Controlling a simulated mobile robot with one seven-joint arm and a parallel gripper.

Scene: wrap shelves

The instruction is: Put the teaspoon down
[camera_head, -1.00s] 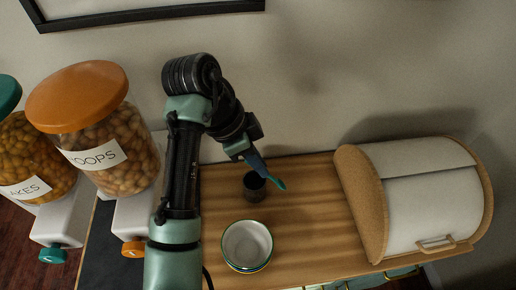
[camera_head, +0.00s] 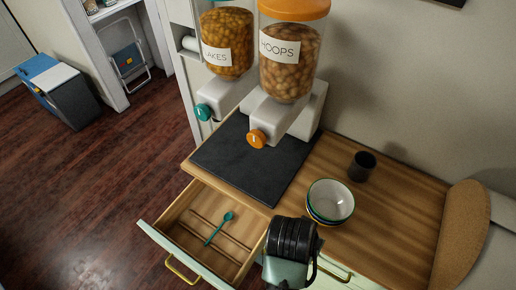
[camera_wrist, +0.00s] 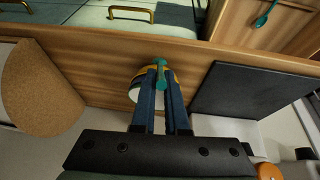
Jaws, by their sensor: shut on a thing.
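My gripper (camera_wrist: 161,74) is shut on a teal teaspoon (camera_wrist: 161,80) in the wrist view. The teaspoon sits between the two dark blue fingers, over the stacked bowls behind them. The gripper's fingers do not show in the head view, where only a part of my arm is at the bottom. A second teal spoon (camera_head: 218,228) lies in the open drawer (camera_head: 184,206); it also shows in the wrist view (camera_wrist: 265,16).
The stacked bowls (camera_head: 330,200) and a dark cup (camera_head: 362,166) stand on the wooden counter (camera_head: 402,206). A black mat (camera_head: 240,158) lies left of them, under two cereal dispensers (camera_head: 290,62).

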